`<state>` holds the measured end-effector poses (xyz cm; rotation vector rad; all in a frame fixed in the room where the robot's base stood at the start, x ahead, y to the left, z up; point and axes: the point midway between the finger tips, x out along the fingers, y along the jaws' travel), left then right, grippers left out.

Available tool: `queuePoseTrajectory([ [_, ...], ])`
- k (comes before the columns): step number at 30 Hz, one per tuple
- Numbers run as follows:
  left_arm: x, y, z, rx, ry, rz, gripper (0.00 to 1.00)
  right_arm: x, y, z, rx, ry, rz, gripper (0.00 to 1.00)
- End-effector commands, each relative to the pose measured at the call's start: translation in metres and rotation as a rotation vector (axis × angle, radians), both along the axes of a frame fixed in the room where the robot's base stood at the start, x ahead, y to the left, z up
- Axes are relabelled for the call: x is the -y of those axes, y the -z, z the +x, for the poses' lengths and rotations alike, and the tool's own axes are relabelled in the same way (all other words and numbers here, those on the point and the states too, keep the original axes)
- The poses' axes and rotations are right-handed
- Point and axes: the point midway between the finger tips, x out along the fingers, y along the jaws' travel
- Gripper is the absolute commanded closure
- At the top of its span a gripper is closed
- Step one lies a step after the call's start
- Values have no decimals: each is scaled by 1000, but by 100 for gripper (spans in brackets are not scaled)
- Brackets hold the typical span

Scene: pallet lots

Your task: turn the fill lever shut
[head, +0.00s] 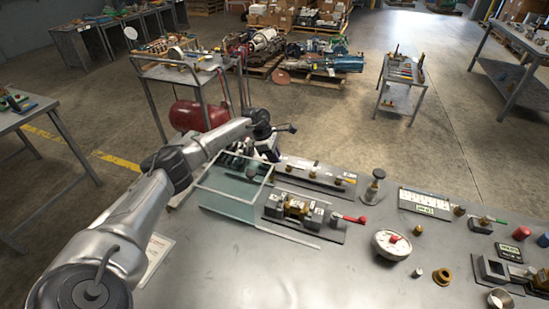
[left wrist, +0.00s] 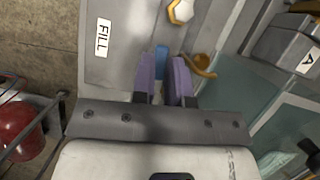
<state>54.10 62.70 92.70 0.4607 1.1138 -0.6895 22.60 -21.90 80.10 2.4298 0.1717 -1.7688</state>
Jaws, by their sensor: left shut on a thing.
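In the left wrist view, the fill lever (left wrist: 161,60) shows as a blue handle beside a plate marked FILL (left wrist: 103,38). The purple fingers of my left gripper (left wrist: 164,78) are on both sides of the blue handle and shut on it. The lever's pivot is hidden, so I cannot tell its exact angle. In the head view, my left arm reaches from the left to the far edge of the bench, beside a clear glass tank (head: 226,207). The lever cannot be made out there. My right gripper is in neither view.
A curved brass pipe (left wrist: 204,66) is close to the right finger. On the bench (head: 300,270) are a block fixture with a red lever (head: 350,218), a round gauge (head: 391,243) and small parts to the right. The bench's front middle is clear.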

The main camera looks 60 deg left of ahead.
Motion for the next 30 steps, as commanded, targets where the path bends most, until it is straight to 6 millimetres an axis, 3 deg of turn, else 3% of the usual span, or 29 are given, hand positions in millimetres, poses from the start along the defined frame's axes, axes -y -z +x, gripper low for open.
queuePoseTrajectory([
  [9, 3, 1, -3, 0, 121, 0, 100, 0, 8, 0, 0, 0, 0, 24],
  [26, 3, 0, -4, 0, 150, 1, 100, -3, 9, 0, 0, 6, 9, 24],
  [27, 3, 0, -4, 0, 150, 1, 83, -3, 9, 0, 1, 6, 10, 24],
  [30, 3, 0, -4, -1, 149, 1, 73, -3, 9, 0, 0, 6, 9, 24],
])
